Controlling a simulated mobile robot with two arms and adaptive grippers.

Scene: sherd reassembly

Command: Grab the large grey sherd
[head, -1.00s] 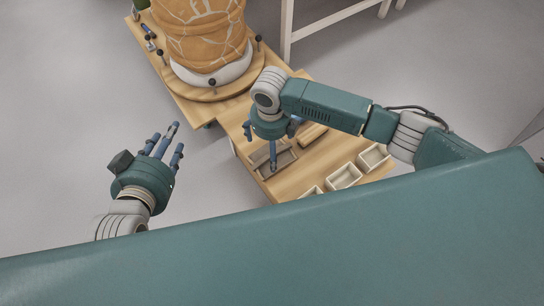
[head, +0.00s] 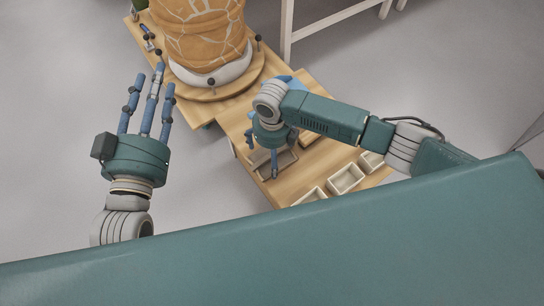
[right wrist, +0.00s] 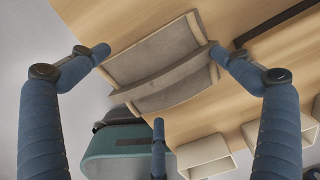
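The large grey sherd (right wrist: 165,62) lies on the wooden top in the right wrist view, grey-brown with pale edges and a raised ridge across it. In the head view it shows partly (head: 286,160) beneath my right gripper. My right gripper (head: 272,150) points down over it. In the right wrist view its three fingers (right wrist: 160,78) are spread, two tips near opposite sides of the sherd and the third below it. I cannot tell whether any tip touches it. My left gripper (head: 150,82) is open and empty, fingers extended, left of the table.
The big orange vessel (head: 203,35) with pale seams stands on a round wooden base (head: 215,92). Several pale boxes, one of them this one (head: 345,179), stand at the table's near right. A light-blue patch (head: 297,80) shows behind my right arm; I cannot tell what it is.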

